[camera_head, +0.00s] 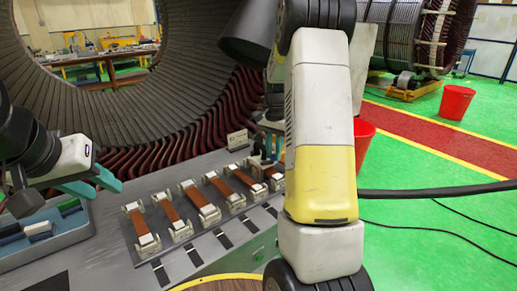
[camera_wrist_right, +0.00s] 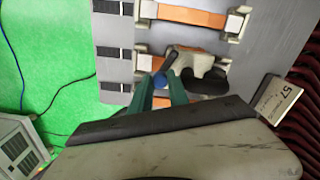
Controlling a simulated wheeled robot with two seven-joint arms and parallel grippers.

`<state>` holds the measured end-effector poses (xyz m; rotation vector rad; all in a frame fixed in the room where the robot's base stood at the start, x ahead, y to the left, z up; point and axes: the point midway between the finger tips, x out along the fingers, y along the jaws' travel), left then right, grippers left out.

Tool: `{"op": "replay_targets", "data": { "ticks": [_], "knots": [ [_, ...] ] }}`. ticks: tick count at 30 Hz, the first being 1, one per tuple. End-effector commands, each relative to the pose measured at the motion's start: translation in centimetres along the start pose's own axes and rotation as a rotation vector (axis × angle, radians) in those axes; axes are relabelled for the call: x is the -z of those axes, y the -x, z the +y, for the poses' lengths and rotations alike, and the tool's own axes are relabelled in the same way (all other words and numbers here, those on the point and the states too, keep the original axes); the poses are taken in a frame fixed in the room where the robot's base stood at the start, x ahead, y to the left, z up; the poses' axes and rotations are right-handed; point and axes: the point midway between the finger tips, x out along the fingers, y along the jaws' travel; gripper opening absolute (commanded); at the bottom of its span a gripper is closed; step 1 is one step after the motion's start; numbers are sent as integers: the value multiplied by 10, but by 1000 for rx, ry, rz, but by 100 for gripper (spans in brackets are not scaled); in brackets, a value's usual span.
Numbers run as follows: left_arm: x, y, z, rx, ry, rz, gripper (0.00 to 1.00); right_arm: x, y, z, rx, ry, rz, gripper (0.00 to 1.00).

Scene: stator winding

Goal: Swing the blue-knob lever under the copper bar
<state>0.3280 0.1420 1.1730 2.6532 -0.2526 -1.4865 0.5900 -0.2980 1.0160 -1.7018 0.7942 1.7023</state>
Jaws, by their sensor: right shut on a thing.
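In the right wrist view, a blue knob (camera_wrist_right: 159,82) sits between the green fingertips of my right gripper (camera_wrist_right: 159,84), which is shut on it. The lever (camera_wrist_right: 198,62), beige and dark, lies right of the knob, over a copper bar between pale end blocks. Much of that bar is hidden; a neighbouring copper bar (camera_wrist_right: 190,16) shows clearly. In the head view, several copper bars (camera_head: 207,206) lie in a row on the grey bench, and my right arm hides the lever's end of the row. My left gripper (camera_head: 97,183) is open and empty, left of the row.
A grey tray (camera_head: 75,237) with small blocks is at the lower left. The large stator ring (camera_head: 120,115) rises behind the bench. A red bucket (camera_head: 455,102) and cables (camera_head: 420,190) are on the green floor.

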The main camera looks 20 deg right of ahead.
Motion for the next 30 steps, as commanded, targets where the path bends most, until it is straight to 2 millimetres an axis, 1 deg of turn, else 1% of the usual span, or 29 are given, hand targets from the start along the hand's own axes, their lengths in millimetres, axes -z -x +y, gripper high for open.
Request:
{"op": "replay_targets", "data": {
  "ticks": [5, 6, 8, 9, 17, 20, 23, 27, 28, 30],
  "knots": [
    [0, 0, 0, 0, 0, 0, 36, 0, 0, 0, 1, -1, 1, 0],
    [0, 0, 0, 0, 0, 0, 36, 0, 0, 0, 1, -1, 1, 29],
    [0, 0, 0, 0, 0, 0, 36, 0, 0, 0, 1, -2, 1, 40],
    [0, 0, 0, 0, 0, 0, 36, 0, 0, 0, 1, -2, 1, 43],
    [0, 0, 0, 0, 0, 0, 36, 0, 0, 0, 1, -2, 0, 43],
    [0, 0, 0, 0, 0, 0, 36, 0, 3, 0, 1, -2, 1, 43],
    [0, 0, 0, 0, 0, 0, 36, 1, 13, -1, 3, -2, 3, 43],
    [0, 0, 0, 0, 0, 0, 36, 1, 36, -1, 4, -2, 4, 43],
    [0, 0, 0, 0, 0, 0, 36, -2, 39, 1, 3, -2, 3, 43],
    [0, 0, 0, 0, 0, 0, 36, -19, 39, 8, 2, -1, 0, 43]
  ]
}}
